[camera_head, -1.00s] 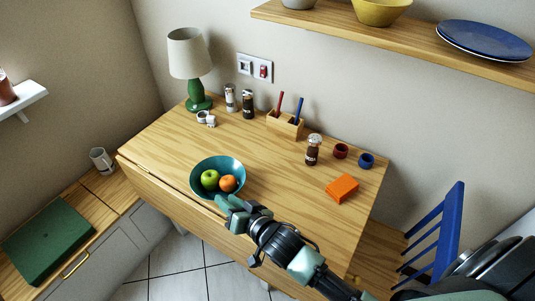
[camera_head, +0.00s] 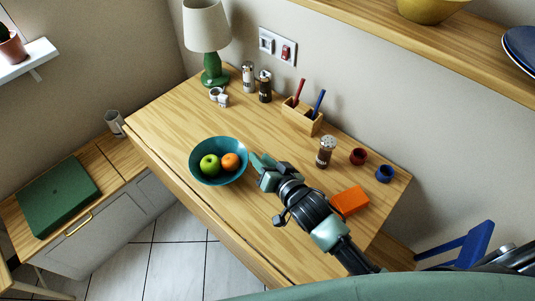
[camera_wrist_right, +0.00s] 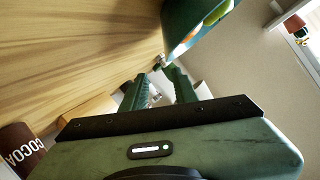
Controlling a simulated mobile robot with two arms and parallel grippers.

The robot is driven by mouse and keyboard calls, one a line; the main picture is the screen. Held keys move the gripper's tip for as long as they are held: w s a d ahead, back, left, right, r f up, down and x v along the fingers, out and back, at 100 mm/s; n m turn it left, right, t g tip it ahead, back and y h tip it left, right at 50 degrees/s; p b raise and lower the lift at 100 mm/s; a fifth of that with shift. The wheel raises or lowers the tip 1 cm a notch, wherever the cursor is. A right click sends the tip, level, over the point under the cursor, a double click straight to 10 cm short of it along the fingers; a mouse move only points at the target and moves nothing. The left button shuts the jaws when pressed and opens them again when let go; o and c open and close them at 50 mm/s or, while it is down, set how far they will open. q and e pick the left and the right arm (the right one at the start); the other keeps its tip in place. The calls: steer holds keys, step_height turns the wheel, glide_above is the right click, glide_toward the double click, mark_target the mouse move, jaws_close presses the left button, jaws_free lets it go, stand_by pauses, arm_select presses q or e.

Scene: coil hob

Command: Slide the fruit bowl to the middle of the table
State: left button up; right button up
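The fruit bowl (camera_head: 232,177), teal and round, stands upright on the wooden table (camera_head: 165,115) near its front edge, toward the left. It holds a green apple (camera_head: 209,165) and an orange (camera_head: 230,162). My right gripper (camera_head: 262,162) is just right of the bowl's rim, low over the table. In the right wrist view its two green fingers (camera_wrist_right: 156,80) are apart with nothing between them. The bowl (camera_wrist_right: 178,30) shows at the top of that view, just beyond the fingertips. I cannot tell whether they touch it. My left gripper is out of view.
A pen holder (camera_head: 302,117), two shakers and a lamp (camera_head: 210,45) line the back. The table's middle has bare wood.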

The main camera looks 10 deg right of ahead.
steer(key=shift+s+a, duration=0.15)
steer(key=shift+a, duration=0.1)
steer(key=shift+x, duration=3.9)
steer(key=shift+d, duration=0.15)
